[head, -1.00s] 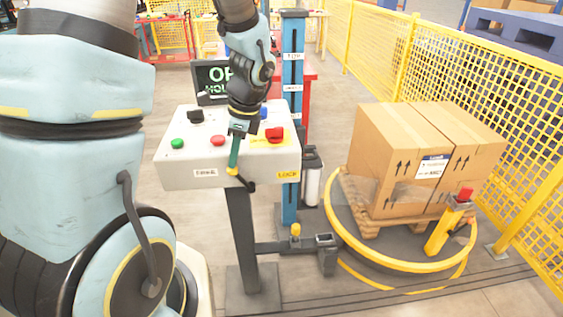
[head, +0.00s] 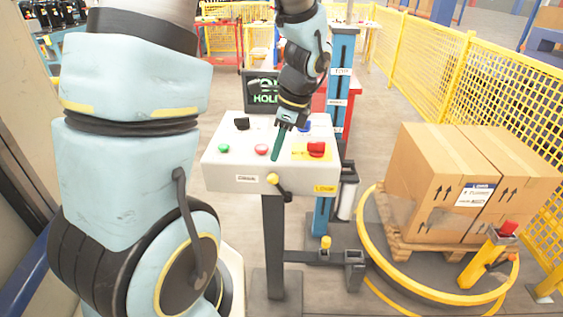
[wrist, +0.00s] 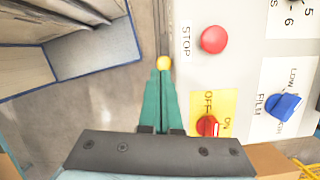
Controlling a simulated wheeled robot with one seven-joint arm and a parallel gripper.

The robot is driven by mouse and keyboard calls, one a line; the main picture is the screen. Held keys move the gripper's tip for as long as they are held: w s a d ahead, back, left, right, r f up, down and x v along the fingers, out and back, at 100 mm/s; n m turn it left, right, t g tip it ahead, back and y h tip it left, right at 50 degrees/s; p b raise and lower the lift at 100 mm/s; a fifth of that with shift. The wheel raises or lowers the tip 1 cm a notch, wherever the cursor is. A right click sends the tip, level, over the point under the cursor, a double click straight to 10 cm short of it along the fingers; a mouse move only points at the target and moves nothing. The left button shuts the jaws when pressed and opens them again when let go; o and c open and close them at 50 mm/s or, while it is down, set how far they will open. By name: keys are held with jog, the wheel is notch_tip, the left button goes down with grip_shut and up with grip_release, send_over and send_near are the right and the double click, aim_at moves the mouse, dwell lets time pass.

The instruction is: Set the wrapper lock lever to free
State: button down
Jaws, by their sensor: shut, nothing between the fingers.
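The lock lever (head: 281,188) is on the front face of the grey control box, a short black arm with a yellow round end at its upper left. It slants down to the right, towards the yellow LOCK label (head: 325,188). A white label (head: 247,178), seemingly FREE, sits left of it. My gripper (head: 276,157) is above the lever, its green fingers pointing down, shut and empty. In the wrist view the yellow end (wrist: 164,62) appears just beyond the fingertips (wrist: 163,76); whether they touch is unclear.
The control box (head: 225,182) carries a red button (head: 261,149), a green button (head: 223,148), a red switch (head: 316,149) and a blue knob (wrist: 284,106). A wrapper turntable with cartons (head: 440,185) stands at right, inside yellow fencing (head: 440,65).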

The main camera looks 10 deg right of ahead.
notch_tip(320, 180, up, 6)
jog(key=a+b, duration=0.1)
jog(key=a, duration=0.1)
jog(key=shift+w+a, duration=0.15)
jog(key=shift+a, duration=0.25)
jog(key=shift+f, duration=0.1)
jog(key=s+a+f+n+h, duration=0.1)
jog(key=a+n, duration=0.4)
jog(key=n, duration=0.5)
jog(key=s+a+f+n+h, duration=0.2)
jog(key=s+a+f+n, duration=0.1)
jog(key=n, duration=0.7)
jog(key=shift+s+a+f+n+t, duration=0.3)
jog(key=shift+s+a+n, duration=0.1)
jog(key=shift+a, duration=0.45)
